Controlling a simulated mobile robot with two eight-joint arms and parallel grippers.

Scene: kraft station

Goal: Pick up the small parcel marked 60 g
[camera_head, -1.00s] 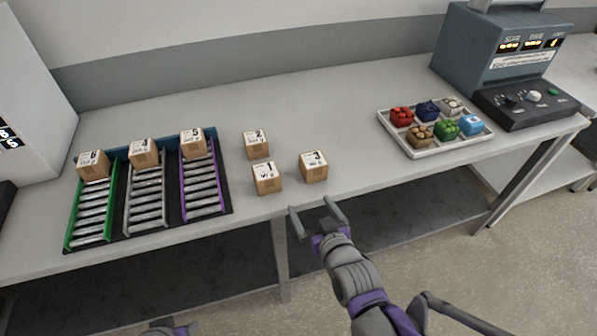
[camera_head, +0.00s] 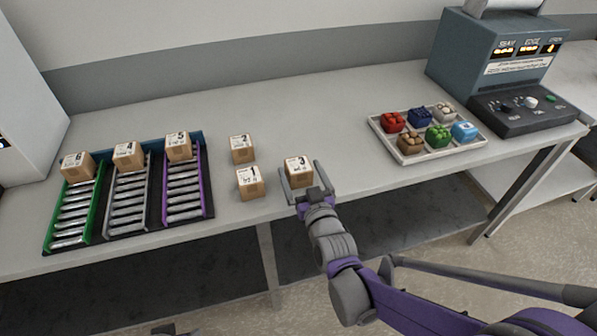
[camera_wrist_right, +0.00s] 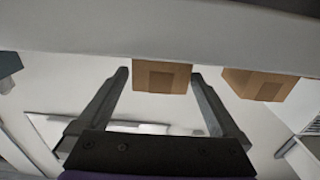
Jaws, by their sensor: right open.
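Several small brown cardboard parcels with white number labels are on the table; no 60 g mark is readable. Parcel 3 (camera_head: 298,172) stands near the front edge, with parcel 1 (camera_head: 250,183) to its left and parcel 2 (camera_head: 242,149) behind parcel 1. My right gripper (camera_head: 301,167) is open, with its fingers on either side of parcel 3. In the right wrist view a parcel (camera_wrist_right: 162,77) shows between the fingertips with nothing clearly gripped, and another parcel (camera_wrist_right: 258,84) sits to the right.
Parcels 6 (camera_head: 77,166), 4 (camera_head: 128,156) and 5 (camera_head: 179,147) sit at the tops of the green, grey and purple roller lanes. A white tray (camera_head: 407,160) of colored items and a control machine (camera_head: 490,55) stand at right. The table between is clear.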

